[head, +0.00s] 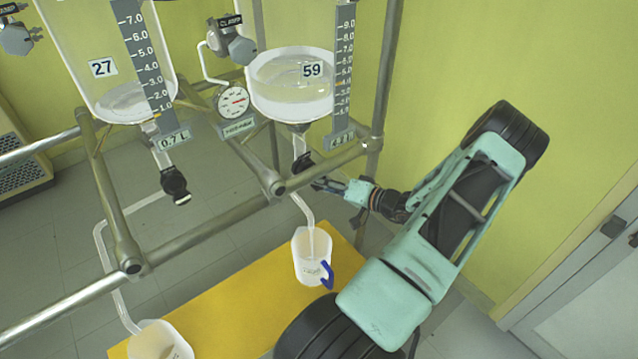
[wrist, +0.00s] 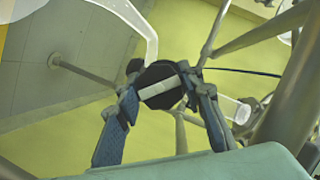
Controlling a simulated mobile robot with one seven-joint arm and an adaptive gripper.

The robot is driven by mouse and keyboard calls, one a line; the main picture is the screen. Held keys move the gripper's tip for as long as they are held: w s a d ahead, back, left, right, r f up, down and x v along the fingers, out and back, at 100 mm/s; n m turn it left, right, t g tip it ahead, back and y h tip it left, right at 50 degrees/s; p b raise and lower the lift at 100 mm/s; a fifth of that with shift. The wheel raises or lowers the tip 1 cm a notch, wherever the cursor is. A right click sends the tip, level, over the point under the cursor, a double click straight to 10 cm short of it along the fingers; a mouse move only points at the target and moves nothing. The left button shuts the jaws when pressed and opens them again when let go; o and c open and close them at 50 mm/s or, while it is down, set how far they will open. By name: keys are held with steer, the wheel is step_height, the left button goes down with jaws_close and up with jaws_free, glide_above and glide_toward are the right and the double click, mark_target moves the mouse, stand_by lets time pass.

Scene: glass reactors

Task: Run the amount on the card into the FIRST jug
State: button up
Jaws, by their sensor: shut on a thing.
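My gripper (head: 317,184) is at the black tap (head: 302,162) under the right glass vessel (head: 290,85), labelled 59. In the wrist view my gripper (wrist: 163,88) has its two fingers on either side of the round black knob (wrist: 157,72), which bears a white bar. The right vessel holds clear liquid. A jug (head: 308,262) with a blue handle stands below it, with the outlet tube (head: 303,209) reaching into its mouth. A second jug (head: 160,344) stands at lower left, partly cut off.
Metal frame bars (head: 210,236) run close to my gripper. The jugs stand on a yellow surface (head: 235,312). A gauge (head: 233,101) hangs between the vessels.

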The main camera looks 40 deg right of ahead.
stand_by(0.4)
steer(key=o, duration=1.2)
steer(key=shift+s, duration=0.1)
steer(key=v, duration=1.2)
